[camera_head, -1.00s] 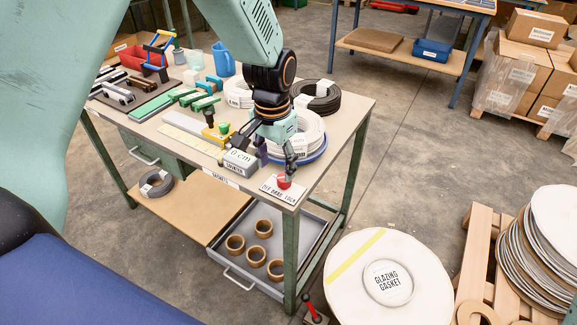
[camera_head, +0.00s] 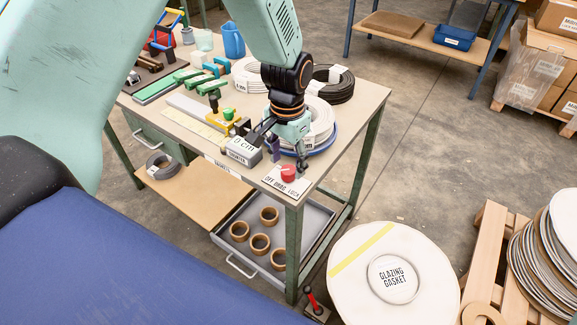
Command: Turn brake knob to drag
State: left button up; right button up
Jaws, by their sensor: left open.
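The brake knob (camera_head: 288,173) is a small red knob on a white plate (camera_head: 274,184) marked OFF, DRAG and LOCK. The plate lies at the near right corner of the workbench. I cannot read the knob's pointing direction. My left gripper (camera_head: 280,152) is open and points down just behind the knob. One finger hangs close to the knob's right rear side, and the other reaches left toward the grey counter. No finger is closed round the knob. My right gripper is not in view.
A grey counter box (camera_head: 242,151) reading 0 cm stands left of the plate. White coils (camera_head: 321,121) sit behind the gripper, with a dark coil (camera_head: 333,84) beyond. A yellow clamp-like tool (camera_head: 222,121) is further left. A large white gasket disc (camera_head: 350,290) stands right of the bench.

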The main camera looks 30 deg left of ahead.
pick_arm(q)
jog(key=shift+w+f, duration=0.15)
jog(key=shift+f, duration=1.15)
jog(key=shift+r, duration=0.1)
jog(key=shift+d, duration=0.1)
jog(key=c, duration=1.2)
